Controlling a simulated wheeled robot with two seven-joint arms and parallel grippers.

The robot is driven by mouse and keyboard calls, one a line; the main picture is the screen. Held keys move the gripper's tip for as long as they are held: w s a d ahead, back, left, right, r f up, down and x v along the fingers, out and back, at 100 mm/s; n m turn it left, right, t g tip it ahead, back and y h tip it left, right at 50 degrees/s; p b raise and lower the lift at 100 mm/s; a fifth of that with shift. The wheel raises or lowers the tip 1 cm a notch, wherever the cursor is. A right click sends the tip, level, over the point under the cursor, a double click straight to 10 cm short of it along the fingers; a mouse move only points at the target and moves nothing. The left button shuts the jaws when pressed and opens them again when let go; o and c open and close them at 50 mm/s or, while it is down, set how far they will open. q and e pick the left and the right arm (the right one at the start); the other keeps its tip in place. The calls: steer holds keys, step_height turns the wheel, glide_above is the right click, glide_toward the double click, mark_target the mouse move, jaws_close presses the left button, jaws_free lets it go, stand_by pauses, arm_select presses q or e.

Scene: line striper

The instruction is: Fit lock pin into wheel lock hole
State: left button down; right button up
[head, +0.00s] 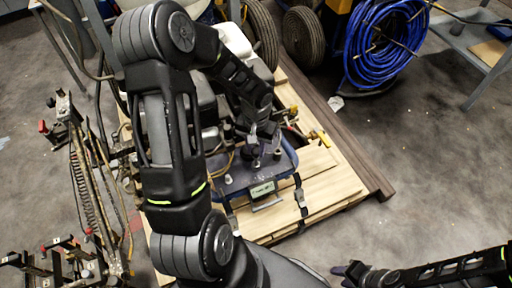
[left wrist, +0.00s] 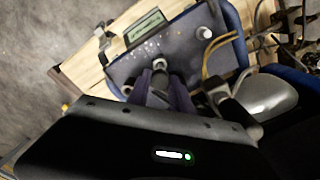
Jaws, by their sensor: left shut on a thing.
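My left gripper (head: 262,138) reaches over the blue plate (head: 236,180) of the line striper. In the left wrist view its two purple-grey fingers (left wrist: 161,84) are shut on a small part with a round grey end (left wrist: 160,65), seemingly the lock pin. The fingers hide most of that part, and I cannot tell whether it touches the plate. I cannot make out the wheel lock hole in either view. My right gripper (head: 358,271) is at the bottom of the head view, away from the machine; its jaw opening is unclear.
The plate carries a small display (head: 262,190) and a pale knob (left wrist: 204,33). The machine stands on a wooden pallet (head: 325,165). A blue hose coil (head: 385,45) and black wheels (head: 303,36) are behind. Metal linkage with a spring (head: 82,180) crowds the left.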

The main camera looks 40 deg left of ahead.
arm_select(q)
steer(key=shift+f+b, duration=2.05)
steer(key=shift+f, duration=0.1)
stand_by(0.5)
steer(key=c, duration=1.1)
jaws_free()
steer(key=shift+o, duration=0.3)
steer(key=o, duration=0.3)
steer(key=shift+r+p, duration=2.7)
steer(key=shift+r, duration=0.8)
steer(key=shift+w, duration=0.1)
